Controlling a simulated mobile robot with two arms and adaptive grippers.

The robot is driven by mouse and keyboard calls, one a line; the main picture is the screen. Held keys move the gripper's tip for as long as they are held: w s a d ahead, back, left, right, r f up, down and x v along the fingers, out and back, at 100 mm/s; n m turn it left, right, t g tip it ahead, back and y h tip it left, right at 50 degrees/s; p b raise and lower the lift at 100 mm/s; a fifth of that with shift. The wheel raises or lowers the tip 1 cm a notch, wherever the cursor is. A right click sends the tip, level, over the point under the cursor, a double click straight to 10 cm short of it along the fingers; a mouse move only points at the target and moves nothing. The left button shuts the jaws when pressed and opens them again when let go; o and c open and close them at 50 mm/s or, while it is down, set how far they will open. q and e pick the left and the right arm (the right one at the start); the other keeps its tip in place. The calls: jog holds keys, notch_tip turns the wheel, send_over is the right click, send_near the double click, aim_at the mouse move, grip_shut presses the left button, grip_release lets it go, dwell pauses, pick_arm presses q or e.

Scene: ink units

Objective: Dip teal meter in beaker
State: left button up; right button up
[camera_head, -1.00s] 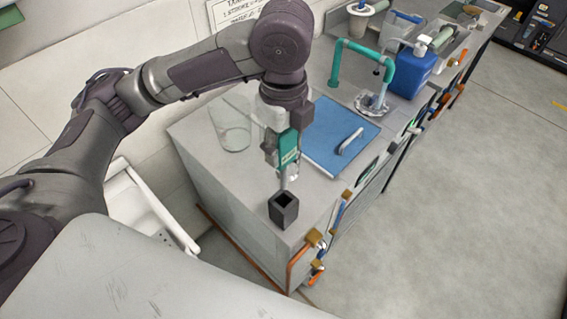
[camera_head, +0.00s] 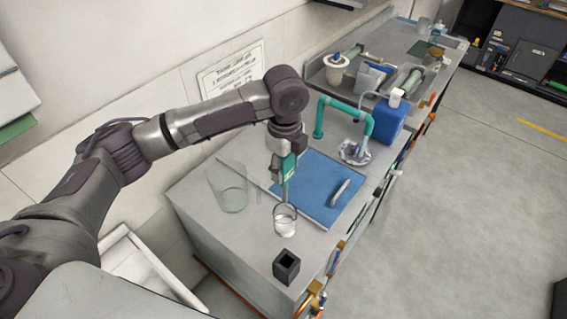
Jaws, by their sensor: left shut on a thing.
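My left gripper (camera_head: 285,162) is shut on the teal meter (camera_head: 289,169), which hangs upright with its thin grey probe (camera_head: 285,191) pointing down. Below it, a small clear glass beaker (camera_head: 285,223) with pale contents stands on the grey counter. The probe's lower end overlaps the beaker's rim in the picture; I cannot tell whether it is inside the glass or just above or behind it. My right gripper is not in view.
A black square holder (camera_head: 286,267) stands empty near the counter's front corner. A larger clear glass vessel (camera_head: 229,190) stands left of the gripper. A blue panel with a handle (camera_head: 318,196) lies to the right. A teal faucet (camera_head: 343,107) and blue jug (camera_head: 387,120) stand farther back.

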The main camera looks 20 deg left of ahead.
aim_at(285, 201)
pick_arm(q)
notch_tip(285, 201, down, 2)
jog(key=shift+d+b, duration=0.15)
jog(key=shift+b, duration=0.9)
jog(key=shift+f+b, duration=0.4)
notch_tip(285, 201, down, 3)
jog(key=b, duration=0.3)
jog(key=shift+r, duration=0.2)
jog(key=shift+f, duration=0.35)
notch_tip(285, 201, down, 3)
jog(key=shift+f+b, duration=0.2)
jog(key=shift+b, duration=0.2)
jog(key=shift+f+b, duration=0.55)
jog(key=shift+f, duration=1.4)
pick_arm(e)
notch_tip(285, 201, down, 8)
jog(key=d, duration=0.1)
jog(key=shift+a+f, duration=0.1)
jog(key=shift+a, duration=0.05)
pick_arm(q)
jog(key=shift+r, duration=0.1)
